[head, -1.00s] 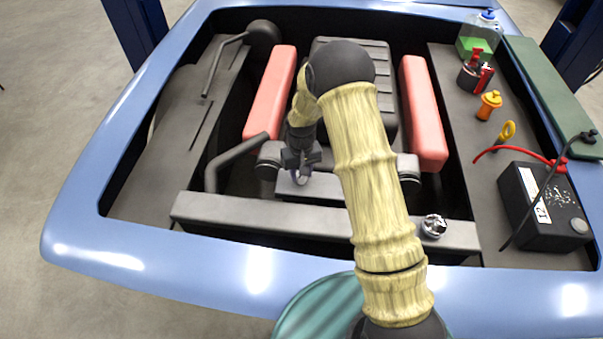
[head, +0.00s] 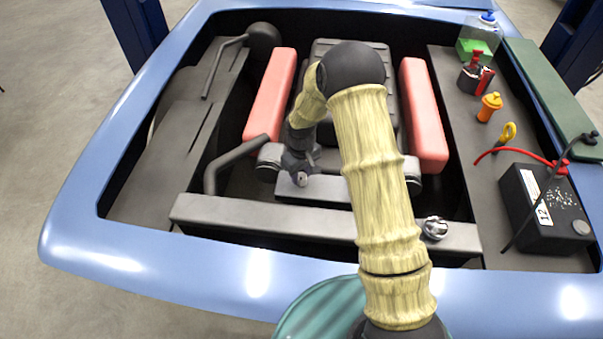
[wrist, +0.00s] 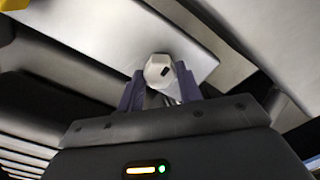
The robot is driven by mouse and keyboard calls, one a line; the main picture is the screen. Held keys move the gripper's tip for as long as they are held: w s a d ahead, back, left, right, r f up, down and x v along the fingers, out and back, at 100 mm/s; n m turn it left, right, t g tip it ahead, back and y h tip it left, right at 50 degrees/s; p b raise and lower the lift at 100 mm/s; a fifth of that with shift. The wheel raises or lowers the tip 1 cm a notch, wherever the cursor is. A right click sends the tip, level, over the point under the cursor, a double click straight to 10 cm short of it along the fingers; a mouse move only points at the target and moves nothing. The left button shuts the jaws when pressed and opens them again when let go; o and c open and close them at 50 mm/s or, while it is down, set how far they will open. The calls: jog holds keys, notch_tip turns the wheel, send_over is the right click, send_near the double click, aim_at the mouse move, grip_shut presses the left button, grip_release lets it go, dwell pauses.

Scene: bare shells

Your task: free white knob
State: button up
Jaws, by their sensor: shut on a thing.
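In the head view my gripper (head: 301,177) points down at the grey box in front of the engine. Only a small pale spot shows at its fingertips there. A grey panel lies behind the knob in the wrist view. The knob's base is mostly hidden by my gripper.
Two red covers (head: 270,95) (head: 424,115) flank the engine. A grey crossbar (head: 270,212) runs in front, with a silver cap (head: 435,228) on it. A black hose (head: 232,160) is left of my gripper. A battery (head: 545,205) stands at the right.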

aim_at(301, 176)
jog(key=o, duration=1)
jog(key=shift+r, duration=0.1)
notch_tip(301, 176, up, 17)
jog(key=shift+r+b, duration=0.15)
jog(key=shift+b, duration=0.95)
jog(key=s+d+m+t, duration=0.1)
jog(key=s+d+m, duration=0.1)
jog(key=s, duration=0.5)
jog(key=s+d+m, duration=0.2)
jog(key=s+d, duration=0.3)
jog(key=s, duration=0.2)
jog(key=s+d+m+t, duration=0.1)
jog(key=s+d+m, duration=0.2)
jog(key=s, duration=0.4)
jog(key=shift+s+d+r+t, duration=0.1)
jog(key=shift+d+t, duration=0.2)
jog(key=shift+d, duration=0.4)
